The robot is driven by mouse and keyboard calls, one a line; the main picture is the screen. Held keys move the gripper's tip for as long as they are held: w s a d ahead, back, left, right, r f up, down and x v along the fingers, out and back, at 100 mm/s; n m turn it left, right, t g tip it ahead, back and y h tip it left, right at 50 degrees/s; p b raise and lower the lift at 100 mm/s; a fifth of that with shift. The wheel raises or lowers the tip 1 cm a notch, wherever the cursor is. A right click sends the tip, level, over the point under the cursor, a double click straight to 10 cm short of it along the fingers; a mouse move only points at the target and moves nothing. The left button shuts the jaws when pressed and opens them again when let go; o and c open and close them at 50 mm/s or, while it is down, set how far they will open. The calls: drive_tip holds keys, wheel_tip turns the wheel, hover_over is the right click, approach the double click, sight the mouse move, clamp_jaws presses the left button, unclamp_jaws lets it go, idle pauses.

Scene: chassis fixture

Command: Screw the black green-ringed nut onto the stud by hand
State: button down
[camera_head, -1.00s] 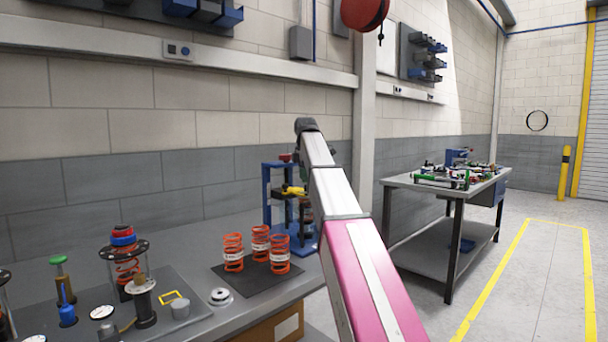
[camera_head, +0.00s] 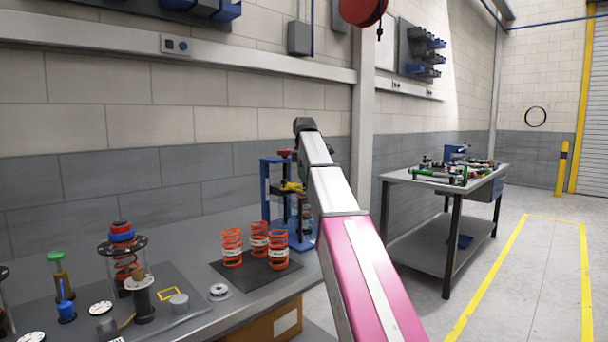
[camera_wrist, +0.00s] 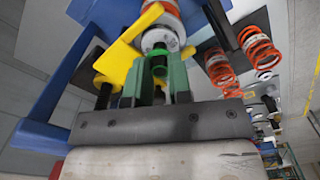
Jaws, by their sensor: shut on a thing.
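In the wrist view my gripper (camera_wrist: 163,75) has green fingers closed around a small dark piece (camera_wrist: 158,66), which seems to be the black nut. The stud itself and any thread contact are hidden. An orange spring (camera_wrist: 165,12) sits beyond the plate, and yellow jaws (camera_wrist: 118,64) of a blue fixture (camera_wrist: 92,15) surround this assembly. In the head view the blue fixture (camera_head: 266,190) stands on the bench, and my arm hides the gripper.
Several orange springs (camera_head: 232,247) stand on a dark mat (camera_head: 252,272) left of the fixture. A strut assembly (camera_head: 123,250) and small parts stand farther left. A second bench (camera_head: 400,181) is at the right, with open floor (camera_head: 535,270) beyond it.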

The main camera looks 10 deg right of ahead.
drive_tip(key=shift+f, duration=0.2)
drive_tip(key=shift+f, duration=0.3)
idle(0.4)
drive_tip(key=n, duration=0.4)
drive_tip(key=shift+s+f+n, duration=0.1)
drive_tip(key=shift+n, duration=0.2)
drive_tip(key=n, duration=0.5)
drive_tip(key=shift+n, duration=0.4)
